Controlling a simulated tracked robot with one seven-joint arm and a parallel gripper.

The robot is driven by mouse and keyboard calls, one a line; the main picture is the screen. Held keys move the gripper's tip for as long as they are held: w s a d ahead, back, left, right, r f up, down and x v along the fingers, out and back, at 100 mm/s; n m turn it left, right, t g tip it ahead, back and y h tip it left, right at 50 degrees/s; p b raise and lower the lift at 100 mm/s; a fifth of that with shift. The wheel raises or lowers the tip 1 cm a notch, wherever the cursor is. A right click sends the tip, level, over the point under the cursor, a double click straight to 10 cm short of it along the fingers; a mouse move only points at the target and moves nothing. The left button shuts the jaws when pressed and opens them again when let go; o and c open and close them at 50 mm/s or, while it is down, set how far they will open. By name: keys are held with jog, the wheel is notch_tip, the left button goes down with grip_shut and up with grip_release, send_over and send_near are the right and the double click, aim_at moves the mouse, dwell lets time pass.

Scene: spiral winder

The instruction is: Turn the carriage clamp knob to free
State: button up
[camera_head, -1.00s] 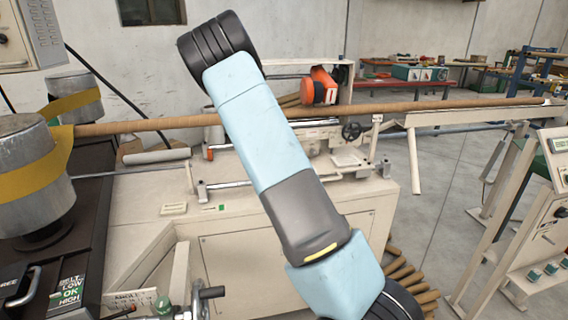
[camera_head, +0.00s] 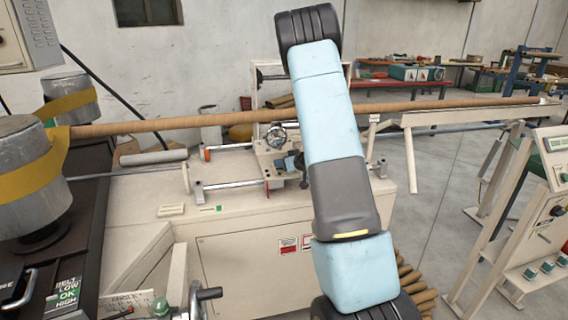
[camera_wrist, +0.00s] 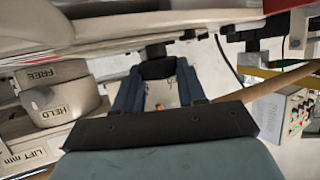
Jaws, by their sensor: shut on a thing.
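In the wrist view, the blue-grey fingers of my gripper (camera_wrist: 157,82) are closed on either side of a black knob (camera_wrist: 157,67) on a short dark stem under the carriage. I take this to be the clamp knob.
A long brown tube (camera_head: 200,122) runs above the carriage from the winding drums (camera_head: 28,178) on the left. Steel guide rails (camera_head: 228,185) cross the cream machine bed. A control stand (camera_head: 540,215) is at the right. The floor between it and the machine is mostly clear.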

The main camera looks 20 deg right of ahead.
jog(key=shift+d+n+y, duration=0.1)
jog(key=shift+n+y, duration=0.7)
jog(key=shift+y, duration=0.1)
jog(key=o, duration=1.1)
jog(key=shift+c, duration=0.2)
jog(key=v, duration=1.3)
jog(key=shift+s+r, duration=0.2)
jog(key=shift+r, duration=0.05)
jog(key=shift+d, duration=0.15)
